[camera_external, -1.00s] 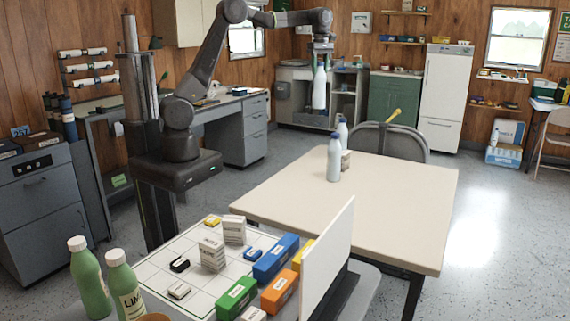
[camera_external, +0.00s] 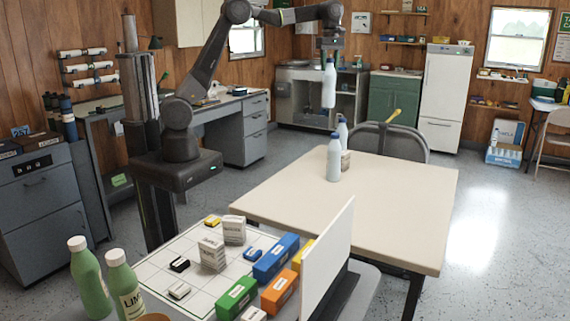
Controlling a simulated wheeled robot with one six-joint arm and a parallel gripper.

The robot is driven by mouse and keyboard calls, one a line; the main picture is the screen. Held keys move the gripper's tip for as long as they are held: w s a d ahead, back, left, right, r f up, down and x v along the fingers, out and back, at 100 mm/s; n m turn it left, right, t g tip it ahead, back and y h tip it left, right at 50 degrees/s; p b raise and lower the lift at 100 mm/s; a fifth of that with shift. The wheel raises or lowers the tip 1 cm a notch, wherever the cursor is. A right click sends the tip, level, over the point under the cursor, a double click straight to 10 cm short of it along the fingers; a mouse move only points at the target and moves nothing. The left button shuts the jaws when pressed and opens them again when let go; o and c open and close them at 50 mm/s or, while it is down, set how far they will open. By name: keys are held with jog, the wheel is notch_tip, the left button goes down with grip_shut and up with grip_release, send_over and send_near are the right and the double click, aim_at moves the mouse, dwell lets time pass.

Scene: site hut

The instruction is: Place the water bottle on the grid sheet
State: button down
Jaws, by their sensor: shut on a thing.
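My gripper (camera_external: 329,62) is shut on a pale water bottle (camera_external: 329,86) and holds it upright in the air, above the far left side of the cream table. The grid sheet (camera_external: 202,299), white with dark lines, lies on the near grey surface at the lower left. Several small boxes and blocks stand on it. Two similar bottles with blue-grey caps stand on the cream table: a nearer one (camera_external: 334,160) and one behind it (camera_external: 342,131), partly hidden.
The cream table (camera_external: 400,205) is mostly bare. A white upright panel (camera_external: 328,258) stands at the right of the sheet. Blue (camera_external: 275,258), green (camera_external: 236,298) and orange (camera_external: 279,291) boxes crowd its right side. Two green bottles (camera_external: 88,278) stand at the near left.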

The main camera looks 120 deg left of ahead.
jog(key=w+d+m, duration=0.2)
jog(key=w+d, duration=0.6)
jog(key=d, duration=0.2)
jog(key=w+d+m, duration=0.2)
jog(key=w+d, duration=0.5)
jog(key=d, duration=0.3)
jog(key=w+d+m, duration=0.2)
jog(key=w+d, duration=0.1)
jog(key=d, duration=0.7)
jog(key=w+d+m, duration=0.1)
jog(key=w+d, duration=0.2)
jog(key=d, duration=0.8)
jog(key=s+d+m, duration=0.3)
jog(key=s+d, duration=0.2)
jog(key=d, duration=1)
jog(key=s+d+m, duration=0.2)
jog(key=s+d, duration=0.2)
jog(key=d, duration=1.1)
jog(key=s+d+m, duration=0.3)
jog(key=s+d, duration=0.2)
jog(key=d, duration=1)
notch_tip(320, 180, down, 28)
jog(key=p, duration=0.1)
jog(key=shift+p, duration=0.4)
jog(key=shift+w, duration=0.1)
